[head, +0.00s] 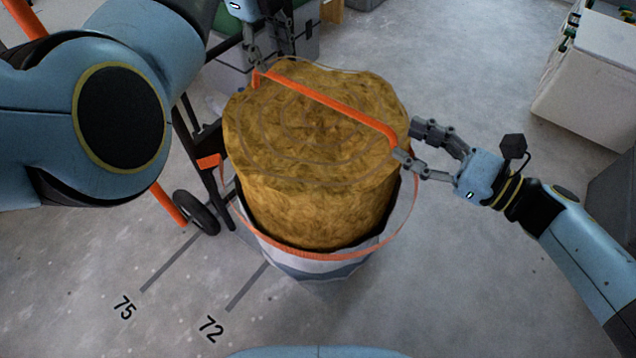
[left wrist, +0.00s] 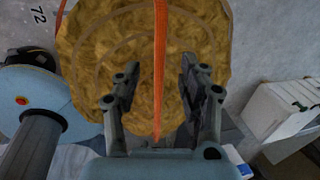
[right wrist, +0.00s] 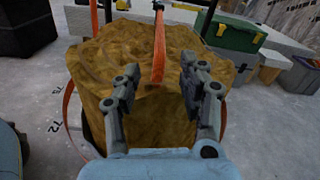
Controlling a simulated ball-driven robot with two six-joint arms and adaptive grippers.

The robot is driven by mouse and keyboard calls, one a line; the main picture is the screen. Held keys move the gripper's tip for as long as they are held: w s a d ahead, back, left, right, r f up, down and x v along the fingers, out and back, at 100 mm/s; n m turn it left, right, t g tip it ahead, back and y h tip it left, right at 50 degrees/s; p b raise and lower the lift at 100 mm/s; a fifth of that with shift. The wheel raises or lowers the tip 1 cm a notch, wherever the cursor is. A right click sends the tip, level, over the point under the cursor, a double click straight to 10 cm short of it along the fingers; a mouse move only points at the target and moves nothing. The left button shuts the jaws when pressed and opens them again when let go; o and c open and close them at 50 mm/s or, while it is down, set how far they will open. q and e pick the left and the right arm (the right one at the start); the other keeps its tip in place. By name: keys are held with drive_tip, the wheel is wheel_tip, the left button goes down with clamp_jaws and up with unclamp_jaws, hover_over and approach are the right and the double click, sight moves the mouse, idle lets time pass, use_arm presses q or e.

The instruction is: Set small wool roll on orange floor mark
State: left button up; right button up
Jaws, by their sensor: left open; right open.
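The small wool roll (head: 320,185) is a thick golden-brown cylinder standing in a white and grey bag (head: 320,266) with an orange rim. An orange strap (head: 330,104) runs across its top. My left gripper (head: 264,62) is open at the strap's far left end; in the left wrist view the strap (left wrist: 160,60) passes between its fingers. My right gripper (head: 405,145) is open at the strap's right end; in the right wrist view the strap (right wrist: 159,50) shows between its fingertips. Contact is unclear in both. I cannot make out an orange floor mark.
A dark hand truck with a black wheel (head: 197,213) stands close left of the roll. Floor lines labelled 75 and 72 (head: 211,329) lie in front. A white bin (head: 590,75) stands at the upper right. A green toolbox (right wrist: 228,32) is behind. Floor at front right is clear.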

sight(277, 75)
use_arm(q)
drive_tip(key=f, duration=0.4)
drive_tip(key=w+f, duration=0.1)
drive_tip(key=f, duration=0.1)
drive_tip(key=shift+d+f, duration=0.4)
use_arm(e)
drive_tip(key=x, duration=0.7)
use_arm(q)
clamp_jaws()
use_arm(e)
clamp_jaws()
